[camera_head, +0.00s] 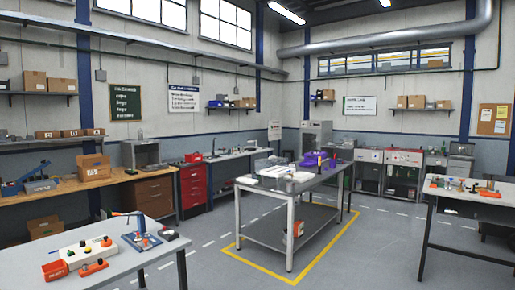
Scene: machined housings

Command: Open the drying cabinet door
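No drying cabinet is clearly marked at this distance. A pale grey upright cabinet (317,130) stands in the far corner, behind the central table; its front is small, and I cannot tell whether its door is open or shut. A smaller grey box-like unit (126,156) stands on the left wall bench, with a dark front; I cannot tell whether it has a door. Neither of my grippers is in view.
A central metal table (268,192) with purple items stands inside yellow floor lines. A near left table (95,270) holds small parts and a right table (470,195) holds more. Grey floor (385,245) lies open between the central and right tables.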

